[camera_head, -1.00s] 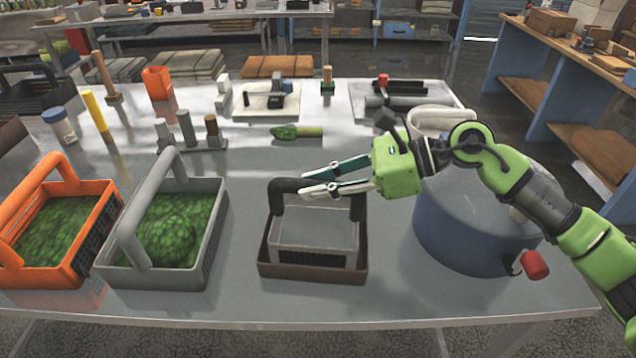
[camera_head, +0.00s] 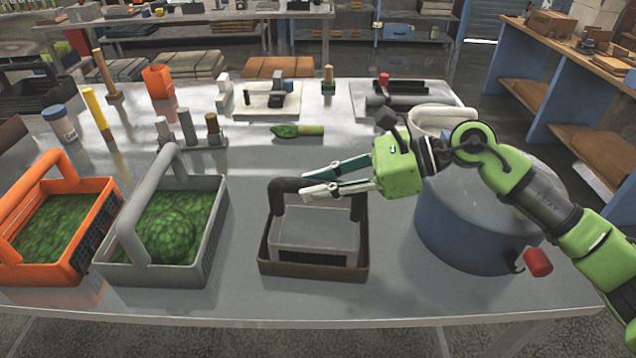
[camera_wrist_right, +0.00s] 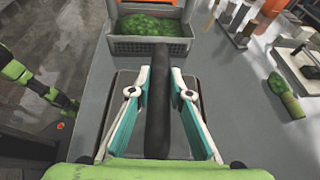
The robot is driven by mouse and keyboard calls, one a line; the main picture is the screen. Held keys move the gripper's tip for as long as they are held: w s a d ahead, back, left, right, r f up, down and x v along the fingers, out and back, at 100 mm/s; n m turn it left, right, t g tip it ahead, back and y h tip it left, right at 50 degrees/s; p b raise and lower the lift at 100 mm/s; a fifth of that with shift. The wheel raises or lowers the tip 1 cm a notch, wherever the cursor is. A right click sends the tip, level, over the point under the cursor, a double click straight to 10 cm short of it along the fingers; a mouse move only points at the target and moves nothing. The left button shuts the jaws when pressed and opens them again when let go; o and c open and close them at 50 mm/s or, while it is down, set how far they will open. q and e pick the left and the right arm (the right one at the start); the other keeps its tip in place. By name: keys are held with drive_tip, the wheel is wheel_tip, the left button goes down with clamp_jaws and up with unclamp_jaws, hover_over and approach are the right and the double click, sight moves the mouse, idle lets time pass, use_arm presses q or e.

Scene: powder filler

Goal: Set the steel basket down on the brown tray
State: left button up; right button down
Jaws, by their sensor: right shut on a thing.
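The steel basket (camera_head: 316,233) is a small grey metal box with a thick dark handle (camera_head: 286,186). It sits within the rim of the brown tray (camera_head: 313,270) at the front middle of the table. Whether its base touches the tray floor is hidden by the tray wall. My right gripper (camera_head: 310,188) reaches in from the right and is shut on the dark handle. In the right wrist view the handle (camera_wrist_right: 158,95) runs between the two fingers. My left gripper is not in view.
A grey basket (camera_head: 205,255) and an orange basket (camera_head: 75,272), both with green contents, stand to the left. A large blue-grey drum (camera_head: 465,240) stands close on the right. A green-tipped brush-like item (camera_head: 298,131) lies behind. Table between is clear.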

drive_tip(key=shift+s+a+f+b, duration=0.15)
drive_tip(key=shift+s+f+b, duration=0.05)
drive_tip(key=shift+f+b, duration=0.25)
idle(0.6)
drive_tip(key=c, duration=1.8)
unclamp_jaws()
drive_tip(key=shift+f, duration=0.1)
